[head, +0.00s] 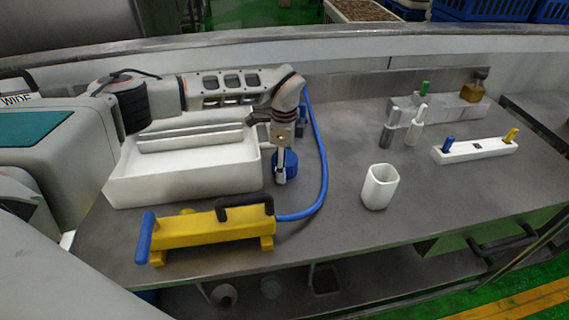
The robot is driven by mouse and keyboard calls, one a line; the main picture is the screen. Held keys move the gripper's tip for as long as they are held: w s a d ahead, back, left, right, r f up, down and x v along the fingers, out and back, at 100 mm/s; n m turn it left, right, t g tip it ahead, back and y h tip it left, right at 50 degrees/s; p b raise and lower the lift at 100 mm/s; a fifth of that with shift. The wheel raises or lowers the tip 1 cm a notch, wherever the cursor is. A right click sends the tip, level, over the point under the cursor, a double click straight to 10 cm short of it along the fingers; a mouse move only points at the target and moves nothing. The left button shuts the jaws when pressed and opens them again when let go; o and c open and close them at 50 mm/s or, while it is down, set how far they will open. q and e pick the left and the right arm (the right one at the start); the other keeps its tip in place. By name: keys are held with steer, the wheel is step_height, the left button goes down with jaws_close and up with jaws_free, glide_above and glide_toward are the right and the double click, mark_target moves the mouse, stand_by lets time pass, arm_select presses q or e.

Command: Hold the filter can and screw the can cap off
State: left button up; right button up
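My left arm reaches in from the left across the white tray, and its gripper (280,174) points down at the tray's right end. A round blue thing (292,162) shows right at the gripper, partly covered by it; it may be the can or its cap, but I cannot tell. I cannot tell whether the fingers touch or hold it. No other thing is clearly a filter can with a cap. My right gripper is not in view.
A white tray (185,186) stands left. A yellow tool (205,229) with a blue hose (322,180) lies in front. An open white cup (379,188) stands right of centre. Grey pieces (390,127), a white bar (475,150) and a block (440,107) stand right. The front right counter is clear.

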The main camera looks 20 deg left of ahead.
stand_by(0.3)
arm_select(q)
step_height(320, 180, up, 11)
steer(key=shift+r+b, duration=0.2)
steer(key=shift+b, duration=0.5)
steer(key=shift+r, duration=0.5)
